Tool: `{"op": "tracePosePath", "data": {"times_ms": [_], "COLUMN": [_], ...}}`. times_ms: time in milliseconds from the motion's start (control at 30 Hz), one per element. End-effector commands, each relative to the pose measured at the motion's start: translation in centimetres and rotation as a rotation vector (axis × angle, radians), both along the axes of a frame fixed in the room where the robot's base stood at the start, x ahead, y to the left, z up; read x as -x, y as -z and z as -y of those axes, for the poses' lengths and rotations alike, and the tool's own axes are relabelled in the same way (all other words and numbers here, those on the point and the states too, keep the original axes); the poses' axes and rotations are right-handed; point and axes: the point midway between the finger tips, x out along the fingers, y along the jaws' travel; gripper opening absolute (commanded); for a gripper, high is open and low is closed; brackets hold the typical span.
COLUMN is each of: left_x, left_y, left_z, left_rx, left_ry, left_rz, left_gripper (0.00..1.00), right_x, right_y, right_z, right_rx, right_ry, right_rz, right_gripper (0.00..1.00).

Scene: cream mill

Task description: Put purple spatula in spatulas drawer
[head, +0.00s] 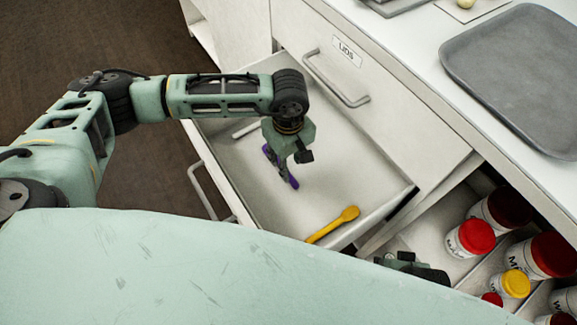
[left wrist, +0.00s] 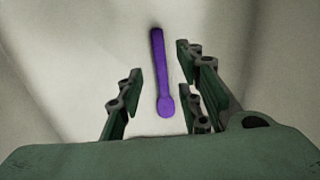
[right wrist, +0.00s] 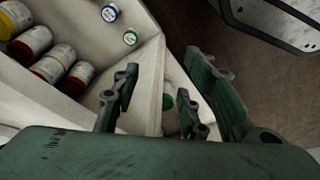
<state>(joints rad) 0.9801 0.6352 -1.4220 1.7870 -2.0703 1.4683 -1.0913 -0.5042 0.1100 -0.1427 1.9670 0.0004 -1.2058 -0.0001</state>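The purple spatula (head: 292,181) shows in the head view under my left gripper (head: 285,165), which partly covers it, inside an open white drawer (head: 350,165). In the left wrist view the whole purple spatula (left wrist: 160,75) lies between and beyond the spread fingers of my left gripper (left wrist: 160,95), not pinched. A yellow spatula (head: 335,224) lies in the same drawer. No label shows on this drawer. My right gripper (right wrist: 155,100) is open and empty beside another open compartment; in the head view it is mostly hidden by my body.
A closed drawer labelled LIDS (head: 347,53) is behind the open one. An open compartment with several jars, among them a red-lidded jar (head: 470,238), is at lower right. A grey tray (head: 515,75) sits on the white counter. Another metal utensil (head: 247,130) lies behind my left arm.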

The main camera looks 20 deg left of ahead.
Motion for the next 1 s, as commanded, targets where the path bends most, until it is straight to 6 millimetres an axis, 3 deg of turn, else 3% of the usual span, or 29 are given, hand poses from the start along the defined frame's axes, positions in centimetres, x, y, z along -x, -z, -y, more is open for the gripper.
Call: {"op": "tracePosePath", "data": {"times_ms": [100, 300, 1000], "left_x": [-0.1, -0.1, 0.0], "left_y": [-2.8, -5.4, -6.2], "left_z": [0.0, 0.0, 0.0], "left_rx": [0.002, 0.000, 0.000], "left_ry": [0.002, -0.001, 0.000], "left_rz": [0.004, 0.002, 0.000], "left_gripper": [0.33, 0.33, 0.33], "right_x": [0.1, 0.3, 0.3], "right_y": [1.0, 2.1, 2.3], "right_z": [0.0, 0.0, 0.0], "right_rx": [0.000, 0.000, 0.000], "right_ry": [-0.001, -0.001, -0.001], "right_rz": [-0.006, -0.010, -0.010], "right_gripper": [0.40, 0.40, 0.40]}}
